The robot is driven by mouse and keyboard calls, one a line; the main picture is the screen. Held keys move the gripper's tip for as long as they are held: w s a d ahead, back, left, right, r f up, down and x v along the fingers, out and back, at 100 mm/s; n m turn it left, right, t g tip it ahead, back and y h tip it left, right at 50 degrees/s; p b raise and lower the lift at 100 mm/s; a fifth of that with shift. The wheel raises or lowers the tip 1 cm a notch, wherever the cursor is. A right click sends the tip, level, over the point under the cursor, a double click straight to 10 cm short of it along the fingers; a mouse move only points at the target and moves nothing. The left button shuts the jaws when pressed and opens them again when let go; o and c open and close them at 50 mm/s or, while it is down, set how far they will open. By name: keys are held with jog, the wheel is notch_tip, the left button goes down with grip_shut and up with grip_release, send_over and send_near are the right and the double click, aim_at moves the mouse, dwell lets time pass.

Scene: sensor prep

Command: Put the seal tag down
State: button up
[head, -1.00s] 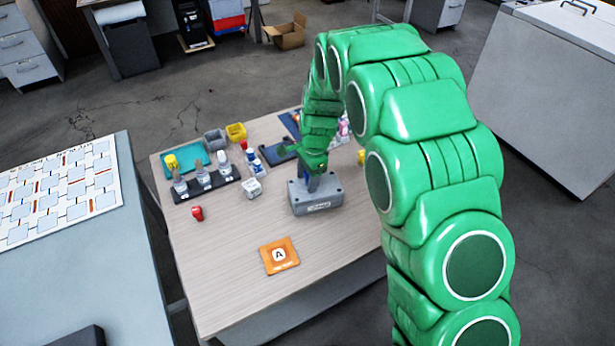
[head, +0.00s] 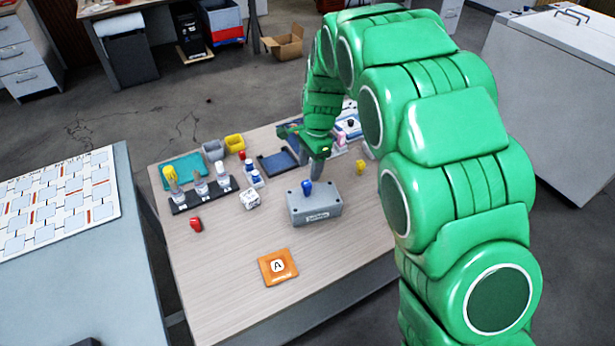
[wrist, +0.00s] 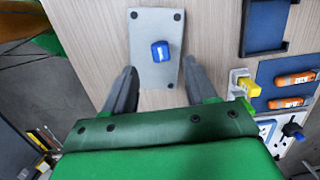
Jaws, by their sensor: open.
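A small blue piece with a white mark, which looks like the seal tag (head: 307,187), stands on top of the grey box (head: 328,209). In the wrist view the blue tag (wrist: 160,51) sits near the middle of the grey box's top face (wrist: 148,20). My gripper (head: 318,168) is just behind the box, apart from the tag.
A yellow piece (head: 361,167) and a dark blue tray (head: 277,163) are near my gripper. A black rack (head: 203,195) with bottles, a white cube (head: 250,199), a red piece (head: 196,224) and an orange A card (head: 278,267) lie left and front. The front table area is mostly clear.

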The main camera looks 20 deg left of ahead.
jog(key=r, duration=0.3)
jog(key=shift+w+d+r, duration=0.15)
jog(key=shift+w, duration=0.05)
jog(key=s+d+r+n, duration=0.2)
jog(key=s+d+r, duration=0.45)
jog(key=d, duration=0.35)
jog(key=s+d+r+n, duration=0.2)
jog(key=s+d+r, duration=0.4)
jog(key=d, duration=0.5)
jog(key=s+d+n, duration=0.2)
jog(key=s+d, duration=0.3)
jog(key=s, duration=0.7)
jog(key=s+d+n+h, duration=0.1)
jog(key=s+d+n, duration=0.2)
jog(key=s, duration=0.9)
jog(key=d, duration=0.3)
jog(key=shift+s+r+g, duration=0.25)
jog(key=shift+s+g, duration=0.05)
